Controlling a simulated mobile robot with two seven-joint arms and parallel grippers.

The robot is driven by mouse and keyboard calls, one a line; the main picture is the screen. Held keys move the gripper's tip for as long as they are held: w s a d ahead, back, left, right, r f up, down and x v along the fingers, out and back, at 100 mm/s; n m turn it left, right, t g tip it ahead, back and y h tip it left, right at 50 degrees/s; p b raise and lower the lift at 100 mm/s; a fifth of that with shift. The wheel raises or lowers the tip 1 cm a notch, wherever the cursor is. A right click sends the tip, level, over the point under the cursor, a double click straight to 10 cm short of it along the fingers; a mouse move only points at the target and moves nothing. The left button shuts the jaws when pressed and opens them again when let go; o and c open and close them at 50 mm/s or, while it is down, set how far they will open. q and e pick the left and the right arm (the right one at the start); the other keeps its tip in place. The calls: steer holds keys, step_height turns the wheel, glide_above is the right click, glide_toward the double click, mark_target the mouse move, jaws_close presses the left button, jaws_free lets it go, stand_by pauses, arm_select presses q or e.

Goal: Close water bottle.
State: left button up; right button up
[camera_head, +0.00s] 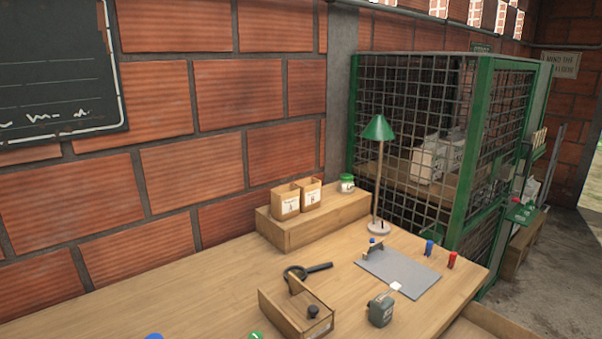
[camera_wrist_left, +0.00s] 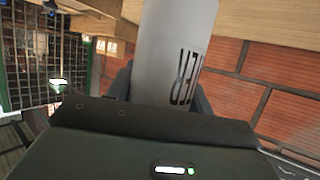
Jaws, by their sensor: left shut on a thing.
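The water bottle (camera_wrist_left: 178,45) is a pale grey cylinder with dark letters, of which "ER" can be read, in the left wrist view. My left gripper (camera_wrist_left: 160,95) is shut on it, with a dark finger on each side of its body. The bottle runs out of the top of that view, and its other end is hidden behind my gripper. I cannot tell its cap or whether it is open. Neither the bottle nor my grippers show in the head view.
A brick wall (camera_head: 165,170) stands behind; a wire cage (camera_head: 405,120) stands beyond.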

arm_select(q)
steer(key=s+d, duration=0.1)
steer(key=s+d+r+m+h, duration=0.1)
steer(key=shift+s+d+r, duration=0.15)
steer(key=shift+d+r, duration=0.1)
steer(key=shift+d, duration=0.1)
steer(key=w+d+m+g+h, duration=0.2)
steer(key=d+m+h, duration=0.6)
steer(key=d, duration=0.6)
steer(key=shift+w+d+r+g+h, duration=0.2)
steer(key=shift+w+r+g+h, duration=0.1)
steer(key=shift+r+g+h, duration=0.25)
steer(key=shift+f, duration=0.1)
